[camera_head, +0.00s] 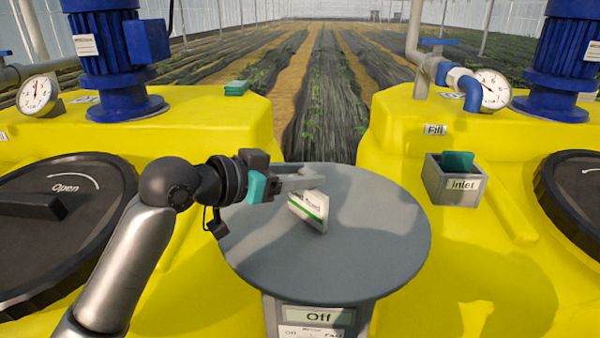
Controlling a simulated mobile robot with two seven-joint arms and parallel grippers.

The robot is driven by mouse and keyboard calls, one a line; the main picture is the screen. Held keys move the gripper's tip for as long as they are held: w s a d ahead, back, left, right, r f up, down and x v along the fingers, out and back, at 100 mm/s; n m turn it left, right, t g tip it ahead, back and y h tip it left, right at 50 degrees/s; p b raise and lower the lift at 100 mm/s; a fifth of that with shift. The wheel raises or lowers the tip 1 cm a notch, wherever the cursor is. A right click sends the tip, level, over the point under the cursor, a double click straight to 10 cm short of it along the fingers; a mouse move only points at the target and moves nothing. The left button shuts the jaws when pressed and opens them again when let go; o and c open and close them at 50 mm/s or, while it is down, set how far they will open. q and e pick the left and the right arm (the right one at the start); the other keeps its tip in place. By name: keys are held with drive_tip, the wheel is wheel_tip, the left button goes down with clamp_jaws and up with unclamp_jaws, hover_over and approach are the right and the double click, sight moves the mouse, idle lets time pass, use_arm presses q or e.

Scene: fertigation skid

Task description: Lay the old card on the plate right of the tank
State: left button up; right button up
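The white card with a green stripe and dark print (310,214) is tilted steeply over the round grey plate (370,245), which stands right of the left yellow tank (225,125). My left gripper (312,188) reaches in from the left, above the plate. Its fingertips meet the card's upper edge and appear shut on it, hiding part of that edge. I cannot tell whether the card's lower corner touches the plate. My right gripper is not in view.
A grey box labelled Inlet (453,182), with a teal piece in it, sits on the right yellow tank (410,140). Another teal block (236,88) lies on the left tank. Black lids, blue motors and gauges flank both sides. The plate's right and front are bare.

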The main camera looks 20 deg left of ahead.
use_arm(q)
drive_tip(key=shift+o, duration=0.9)
drive_tip(key=shift+r, duration=0.15)
drive_tip(key=b+v, duration=0.1)
drive_tip(key=v, duration=1.1)
drive_tip(key=shift+b, duration=0.4)
